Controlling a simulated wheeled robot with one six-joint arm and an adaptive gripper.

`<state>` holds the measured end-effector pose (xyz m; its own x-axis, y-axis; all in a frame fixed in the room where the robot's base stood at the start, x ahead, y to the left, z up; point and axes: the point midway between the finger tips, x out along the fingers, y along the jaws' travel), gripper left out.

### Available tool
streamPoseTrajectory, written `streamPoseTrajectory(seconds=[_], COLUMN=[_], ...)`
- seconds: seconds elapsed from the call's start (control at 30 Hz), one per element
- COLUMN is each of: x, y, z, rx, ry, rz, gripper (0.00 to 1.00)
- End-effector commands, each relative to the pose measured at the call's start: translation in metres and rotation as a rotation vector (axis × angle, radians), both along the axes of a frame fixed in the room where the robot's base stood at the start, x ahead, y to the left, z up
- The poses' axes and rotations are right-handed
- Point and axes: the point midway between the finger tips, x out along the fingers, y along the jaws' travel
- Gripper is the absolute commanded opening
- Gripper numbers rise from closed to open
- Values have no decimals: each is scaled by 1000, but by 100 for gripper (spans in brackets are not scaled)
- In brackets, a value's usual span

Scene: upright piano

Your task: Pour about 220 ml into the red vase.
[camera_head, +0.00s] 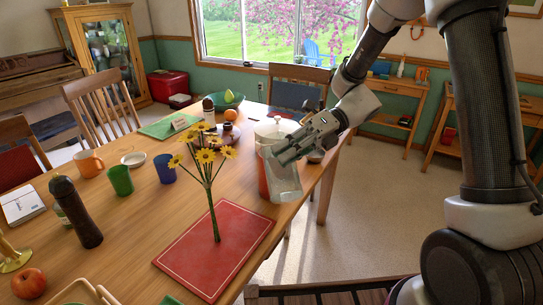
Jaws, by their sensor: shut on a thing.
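My gripper (283,154) is shut on a clear pitcher (286,183) near the right edge of the table. The pitcher looks close to upright; how much liquid it holds is hard to tell. A red-orange vessel (263,178) shows just behind and left of the pitcher, mostly hidden by it, and may be the red vase. I see no stream of liquid. A bunch of yellow flowers (206,155) with green stems stands over a red mat (190,252); no clear vase shows around the stems.
A white lidded pot (275,130) stands behind the pitcher. A dark bottle (76,212), green cup (120,180), blue cup (165,168) and orange mug (88,163) stand on the left. An apple (28,284) lies front left. Bare tabletop (140,220) lies left of the mat.

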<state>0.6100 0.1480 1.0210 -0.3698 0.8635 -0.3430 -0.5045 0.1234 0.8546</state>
Motion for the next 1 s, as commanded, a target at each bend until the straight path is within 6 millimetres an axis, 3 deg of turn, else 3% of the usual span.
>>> streamPoseTrajectory(seconds=[1.0], x=[11], y=[2], z=[18], rx=[-17], ry=[125], rz=[0], gripper=[0])
